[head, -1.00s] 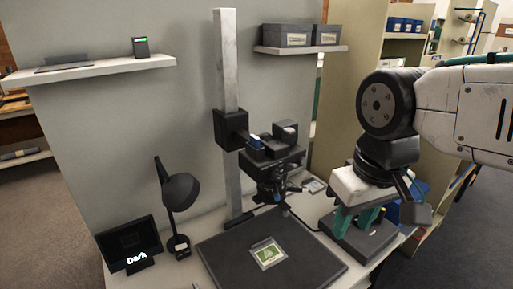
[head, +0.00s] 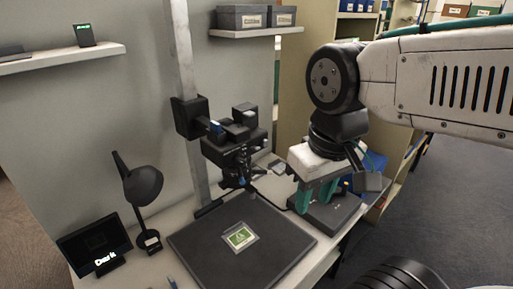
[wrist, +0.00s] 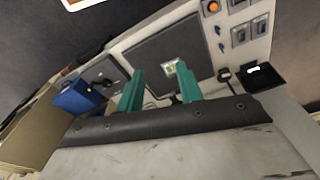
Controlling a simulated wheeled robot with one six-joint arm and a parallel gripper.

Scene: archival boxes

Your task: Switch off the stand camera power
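The stand camera (head: 228,140) is a black unit on a tall grey column above a dark baseboard (head: 205,255). A panel with an orange button (wrist: 212,7) and several grey switches (wrist: 239,36) shows at the upper right of the wrist view. I cannot tell which one is the camera power, and the panel is not visible in the head view. My gripper (head: 316,196) is right of the stand camera, its teal fingers pointing down. In the wrist view the fingers (wrist: 160,86) are apart with nothing gripped.
A small screen reading "Dark" (head: 94,247) and a black desk lamp (head: 142,185) stand left of the baseboard. A green-and-white card (head: 240,237) lies on it. A dark grey unit (head: 335,215) sits behind my fingers. Shelves hold grey boxes (head: 242,17). Open floor lies right.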

